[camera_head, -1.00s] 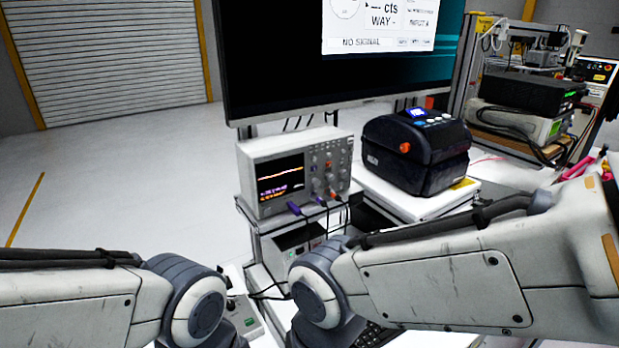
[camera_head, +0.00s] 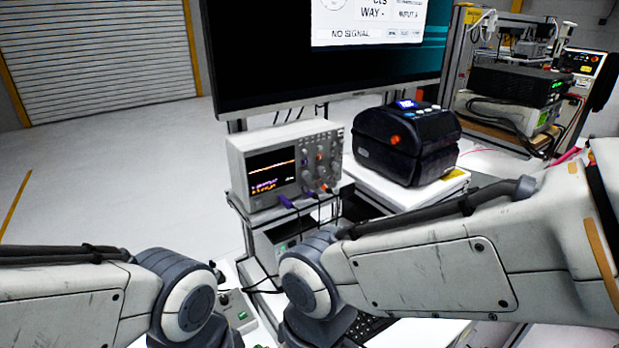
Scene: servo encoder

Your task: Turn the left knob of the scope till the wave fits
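The oscilloscope (camera_head: 236,165) is a light grey box standing on a shelf at the middle of the head view. Its dark screen (camera_head: 273,171) shows an orange-white trace near the top and small purple and orange text below. Several knobs, some orange, sit on the panel (camera_head: 320,160) right of the screen. They are too small to tell their exact setting. Cables plug in along its lower front edge. Both my arms reach in from the sides below the scope, apart from it. Neither gripper is visible; both lie out of the picture.
A black label printer (camera_head: 408,150) stands on a white surface right of the scope. A large monitor (camera_head: 300,75) reading NO SIGNAL is behind. A rack of instruments (camera_head: 520,90) stands at the far right. A keyboard (camera_head: 372,328) lies partly hidden under my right arm. The floor at left is clear.

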